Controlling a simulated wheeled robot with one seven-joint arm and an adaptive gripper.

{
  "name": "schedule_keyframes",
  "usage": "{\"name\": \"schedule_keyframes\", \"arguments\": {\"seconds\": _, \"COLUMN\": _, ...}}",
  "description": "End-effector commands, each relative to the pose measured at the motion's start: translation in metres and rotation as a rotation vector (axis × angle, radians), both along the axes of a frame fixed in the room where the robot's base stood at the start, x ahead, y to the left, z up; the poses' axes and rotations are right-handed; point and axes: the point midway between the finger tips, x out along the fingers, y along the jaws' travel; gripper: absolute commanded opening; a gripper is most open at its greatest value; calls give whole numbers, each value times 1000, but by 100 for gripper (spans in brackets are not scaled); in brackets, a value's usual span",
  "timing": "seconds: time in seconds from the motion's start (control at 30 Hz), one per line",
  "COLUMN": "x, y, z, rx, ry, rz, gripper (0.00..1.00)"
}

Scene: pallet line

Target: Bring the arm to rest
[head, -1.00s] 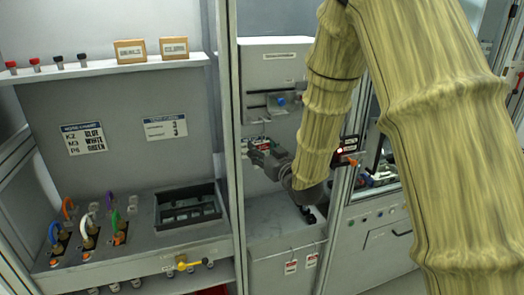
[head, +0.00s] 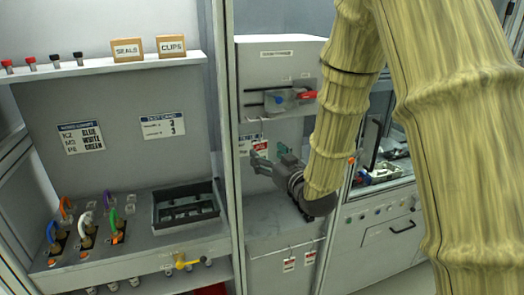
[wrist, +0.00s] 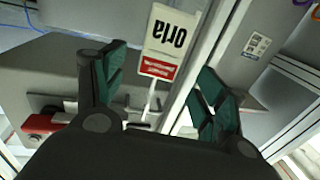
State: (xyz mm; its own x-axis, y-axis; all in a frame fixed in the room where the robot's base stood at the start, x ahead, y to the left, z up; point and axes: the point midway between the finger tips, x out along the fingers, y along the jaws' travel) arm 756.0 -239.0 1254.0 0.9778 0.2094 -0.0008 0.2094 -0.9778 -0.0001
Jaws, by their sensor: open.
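My gripper (head: 268,157) is in front of the middle bay, below the latch unit, with its fingers pointing left and up. In the wrist view my gripper (wrist: 163,64) shows two dark fingers with green pads, spread apart with nothing held between them. A white and red tag (wrist: 168,42) shows beyond the gap between the fingers. The tag (head: 260,147) is also just behind the fingers in the head view. I cannot tell whether a finger touches it. My arm, in a tan ribbed sleeve, hides part of the bay's right side.
The middle bay has a latch unit with a red handle (head: 307,95) above my gripper and a grey ledge (head: 275,220) below. A post (head: 228,150) stands close on the left. Left of it are a black tray (head: 187,220), coloured hooped parts and a shelf (head: 120,65) with labelled boxes.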

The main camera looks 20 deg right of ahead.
Motion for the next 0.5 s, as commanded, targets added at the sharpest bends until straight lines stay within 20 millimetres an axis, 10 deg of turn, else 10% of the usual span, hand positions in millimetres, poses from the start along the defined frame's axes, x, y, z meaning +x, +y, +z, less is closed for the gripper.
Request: {"name": "schedule_keyframes", "arguments": {"seconds": 0.5, "x": -62, "y": -13, "z": 0, "rx": 2, "ry": -1, "rz": -1, "gripper": 72}}
